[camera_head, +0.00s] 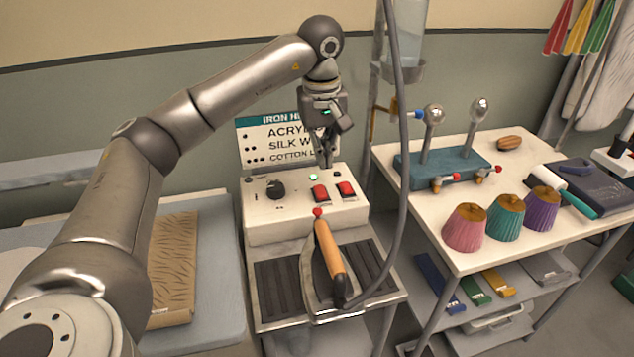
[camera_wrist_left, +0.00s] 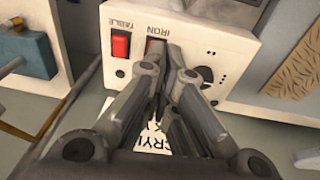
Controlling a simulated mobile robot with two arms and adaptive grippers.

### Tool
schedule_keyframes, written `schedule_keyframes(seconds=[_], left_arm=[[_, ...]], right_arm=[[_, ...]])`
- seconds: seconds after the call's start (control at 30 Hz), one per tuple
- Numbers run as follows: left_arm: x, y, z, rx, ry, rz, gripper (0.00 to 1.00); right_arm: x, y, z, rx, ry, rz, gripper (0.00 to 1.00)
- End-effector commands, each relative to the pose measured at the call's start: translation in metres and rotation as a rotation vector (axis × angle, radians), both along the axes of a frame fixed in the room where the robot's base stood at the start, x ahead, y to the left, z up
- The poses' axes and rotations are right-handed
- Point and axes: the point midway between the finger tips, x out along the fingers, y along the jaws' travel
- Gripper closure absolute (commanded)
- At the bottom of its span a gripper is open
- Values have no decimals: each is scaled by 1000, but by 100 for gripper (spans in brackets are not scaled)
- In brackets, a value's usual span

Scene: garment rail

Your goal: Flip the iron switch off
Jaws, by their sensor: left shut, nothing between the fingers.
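A white control box (camera_head: 264,228) stands at the back of the ironing station, with a black knob, a small lit green lamp (camera_head: 313,177) and two red rocker switches. The switch nearer the knob is the iron switch (camera_head: 320,193). In the left wrist view the iron switch (camera_wrist_left: 154,46), labelled IRON, is partly hidden by my fingers, and the table switch (camera_wrist_left: 121,45) is clear beside it. My left gripper (camera_head: 326,162) is shut and empty, pointing down just above and behind the iron switch; I cannot tell if it touches. My right gripper is not in view.
An iron (camera_head: 329,255) with an orange handle rests on the stand in front of the box. A grey hose (camera_head: 404,130) hangs right of it. A sign (camera_head: 250,150) stands behind.

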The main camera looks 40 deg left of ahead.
Motion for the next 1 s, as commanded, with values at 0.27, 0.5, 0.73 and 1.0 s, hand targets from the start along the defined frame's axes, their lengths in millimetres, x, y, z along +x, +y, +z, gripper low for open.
schedule_keyframes(seconds=[0.27, 0.5, 0.73, 1.0], left_arm=[[35, 13, 14, 204, -110, 21, 100], [37, 14, 16, 222, -116, 22, 100], [37, 15, 13, 220, -115, 23, 100], [45, 26, -25, 220, -110, 24, 100]], right_arm=[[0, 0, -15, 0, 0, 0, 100], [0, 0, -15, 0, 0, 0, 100], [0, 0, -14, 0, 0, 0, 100], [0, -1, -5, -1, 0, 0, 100]])
